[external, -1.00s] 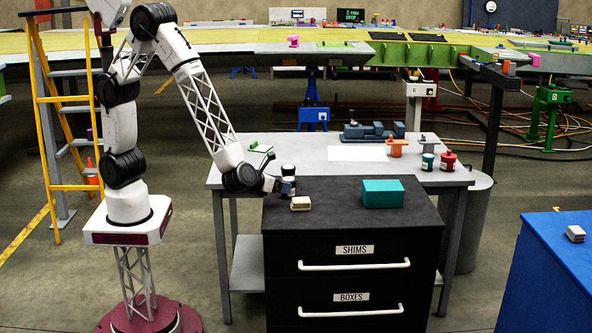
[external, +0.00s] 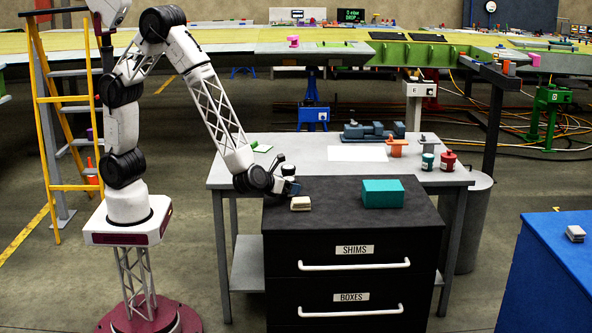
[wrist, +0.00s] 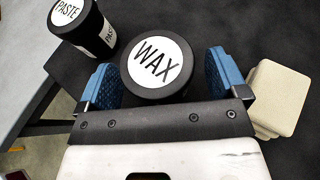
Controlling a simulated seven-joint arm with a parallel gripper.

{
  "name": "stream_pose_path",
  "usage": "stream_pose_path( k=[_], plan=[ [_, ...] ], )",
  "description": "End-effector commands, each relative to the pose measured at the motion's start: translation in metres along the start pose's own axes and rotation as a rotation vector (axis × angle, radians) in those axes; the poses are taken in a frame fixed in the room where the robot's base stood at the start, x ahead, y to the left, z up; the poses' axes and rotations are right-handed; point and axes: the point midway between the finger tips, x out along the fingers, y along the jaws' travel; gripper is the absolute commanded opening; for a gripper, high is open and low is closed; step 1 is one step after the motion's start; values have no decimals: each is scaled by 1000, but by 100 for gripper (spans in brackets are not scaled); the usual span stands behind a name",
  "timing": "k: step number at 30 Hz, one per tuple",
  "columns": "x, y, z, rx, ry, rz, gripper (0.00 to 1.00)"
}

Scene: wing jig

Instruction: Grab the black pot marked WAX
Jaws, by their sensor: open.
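The black pot marked WAX (wrist: 157,68) has a round white label on its lid and stands upright in the wrist view. My gripper (wrist: 162,66) is open, with a blue finger on either side of the pot; I cannot tell whether either finger touches it. In the external view my gripper (external: 292,188) is low over the left back part of the black drawer cabinet. There the WAX pot is hard to make out beside the gripper.
A second black pot marked PASTE (wrist: 80,20) stands close at the upper left of the WAX pot. A beige block (wrist: 276,97) lies just right of the right finger. A teal box (external: 382,193) sits farther right on the cabinet (external: 345,218); the cabinet top between is clear.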

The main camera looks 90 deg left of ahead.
Motion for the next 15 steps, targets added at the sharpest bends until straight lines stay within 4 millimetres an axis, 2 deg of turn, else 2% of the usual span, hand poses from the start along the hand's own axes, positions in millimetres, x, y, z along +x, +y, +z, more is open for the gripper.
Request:
stream_pose_path(
  k=[4,15],
  plan=[
    [9,0,0,-1,0,1,92],
    [10,0,0,-1,0,0,92]
  ],
)
